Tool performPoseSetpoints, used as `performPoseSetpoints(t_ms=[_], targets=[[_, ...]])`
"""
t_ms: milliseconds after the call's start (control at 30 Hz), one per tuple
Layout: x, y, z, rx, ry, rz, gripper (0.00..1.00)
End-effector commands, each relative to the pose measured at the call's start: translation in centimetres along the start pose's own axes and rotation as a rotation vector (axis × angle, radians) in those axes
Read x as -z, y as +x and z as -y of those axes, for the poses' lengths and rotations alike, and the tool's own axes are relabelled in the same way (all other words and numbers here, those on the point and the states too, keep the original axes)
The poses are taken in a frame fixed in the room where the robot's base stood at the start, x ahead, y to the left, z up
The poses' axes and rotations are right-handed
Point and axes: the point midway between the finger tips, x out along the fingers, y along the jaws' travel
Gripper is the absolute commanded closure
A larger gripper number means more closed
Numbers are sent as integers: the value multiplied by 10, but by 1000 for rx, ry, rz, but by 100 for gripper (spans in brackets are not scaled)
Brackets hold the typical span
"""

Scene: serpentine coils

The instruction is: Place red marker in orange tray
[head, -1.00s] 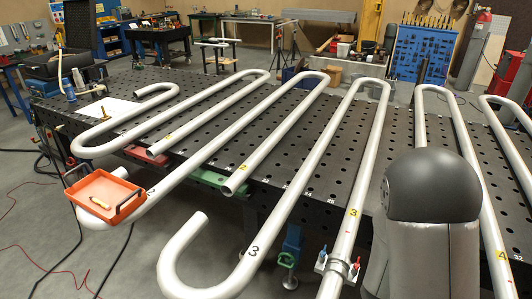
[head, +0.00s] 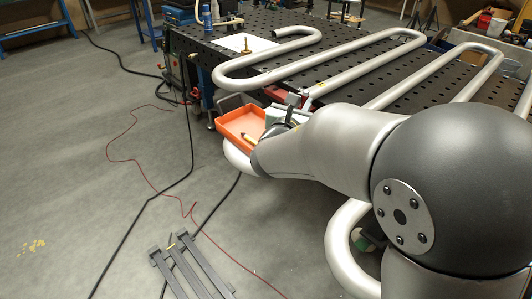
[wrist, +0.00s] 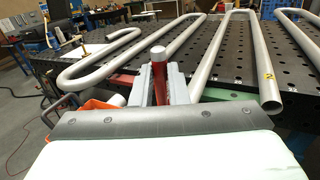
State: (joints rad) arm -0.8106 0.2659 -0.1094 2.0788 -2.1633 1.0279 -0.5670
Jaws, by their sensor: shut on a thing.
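My gripper (wrist: 159,84) is shut on the red marker (wrist: 160,88), which stands roughly upright between the fingers with its white end (wrist: 158,53) up. The orange tray (head: 226,131) lies at the bend of a grey pipe coil, near the table's left end. A small yellow-orange stick (head: 247,138) lies in it. My gripper is at the tray's right side in the head view, mostly hidden by my arm. In the wrist view part of the tray (wrist: 98,105) shows behind and left of the fingers. The marker cannot be made out in the head view.
Grey serpentine pipes (head: 260,78) run over the perforated black table (head: 290,21) behind the tray. A white sheet (head: 232,43) and a blue can (head: 207,20) are at its far left. Dark bars (head: 185,268) and cables lie low at the front. The left floor is mostly open.

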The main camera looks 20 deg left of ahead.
Motion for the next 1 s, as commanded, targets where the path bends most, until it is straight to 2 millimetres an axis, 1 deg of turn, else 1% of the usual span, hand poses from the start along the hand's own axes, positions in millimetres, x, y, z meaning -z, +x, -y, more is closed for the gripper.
performPoseSetpoints(t_ms=[33, 100, 200, 267, 367, 633, 700, 833, 900, 1000], targets=[[1, -8, -16, -28, -7, 0, 100], [-5, -16, -32, -56, -25, -5, 100], [-10, -22, -45, -79, -42, -10, 100], [-10, -21, -52, -85, -49, -12, 100], [-3, -10, -66, -87, -54, -15, 100], [28, 33, -115, -85, -53, -13, 100], [45, 41, -123, -84, -55, -15, 100], [68, 53, -136, -83, -52, -13, 100], [76, 57, -141, -84, -51, -12, 100], [83, 61, -145, -84, -50, -11, 100]])
